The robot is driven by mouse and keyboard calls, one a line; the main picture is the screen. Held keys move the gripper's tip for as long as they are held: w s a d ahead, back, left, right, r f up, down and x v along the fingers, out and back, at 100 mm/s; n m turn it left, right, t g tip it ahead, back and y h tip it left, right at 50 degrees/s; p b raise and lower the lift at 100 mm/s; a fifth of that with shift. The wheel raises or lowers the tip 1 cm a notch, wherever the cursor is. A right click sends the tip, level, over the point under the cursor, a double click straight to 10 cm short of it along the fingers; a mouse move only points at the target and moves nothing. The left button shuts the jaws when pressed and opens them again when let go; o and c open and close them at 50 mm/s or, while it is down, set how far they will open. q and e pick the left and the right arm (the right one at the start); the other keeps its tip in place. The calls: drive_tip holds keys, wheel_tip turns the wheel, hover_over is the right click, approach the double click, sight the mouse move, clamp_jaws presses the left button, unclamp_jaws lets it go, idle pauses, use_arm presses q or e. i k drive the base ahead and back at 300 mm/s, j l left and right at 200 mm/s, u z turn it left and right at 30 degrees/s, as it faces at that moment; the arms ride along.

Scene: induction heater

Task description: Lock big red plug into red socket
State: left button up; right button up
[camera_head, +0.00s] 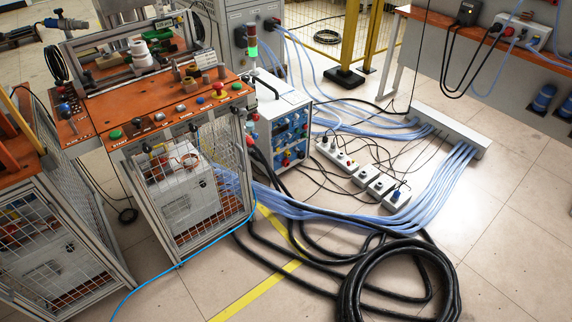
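No big red plug or red socket can be made out for certain at this size. A tall grey cabinet (245,17) at the top centre carries dark connectors with small reddish parts (272,23), and cables run down from them. A white box (523,33) on the right bench has a small reddish connector (496,28) with a black cable at its left side. The white power unit (284,95) in the middle has several small red and blue connectors on its front. Neither of my grippers is in view.
An orange-topped caged machine (175,110) stands at left centre. Coiled black hoses (400,270) lie at the front right, with blue hoses (330,212) behind them. Power strips (365,176) and loose cables clutter the floor. Bare tiles (510,230) show at the right.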

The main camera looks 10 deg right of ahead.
sight(249, 141)
drive_tip(key=i+l+u, duration=0.15)
drive_tip(key=i+l, duration=0.2)
drive_tip(key=i+l+u, duration=0.1)
drive_tip(key=i+l, duration=0.2)
drive_tip(key=i+l+u, duration=0.15)
drive_tip(key=i+l, duration=0.15)
drive_tip(key=l, duration=0.2)
drive_tip(key=i+l+u, duration=0.15)
drive_tip(key=l, duration=0.3)
drive_tip(key=i+l+u, duration=0.1)
drive_tip(key=i+l, duration=0.25)
drive_tip(key=l, duration=0.15)
drive_tip(key=i+l+u, duration=0.15)
drive_tip(key=l, duration=0.35)
drive_tip(key=i+l+u, duration=0.15)
drive_tip(key=i+l, duration=0.15)
drive_tip(key=l, duration=0.2)
drive_tip(key=i+l+u, duration=0.1)
drive_tip(key=l, duration=0.45)
drive_tip(key=i, duration=0.05)
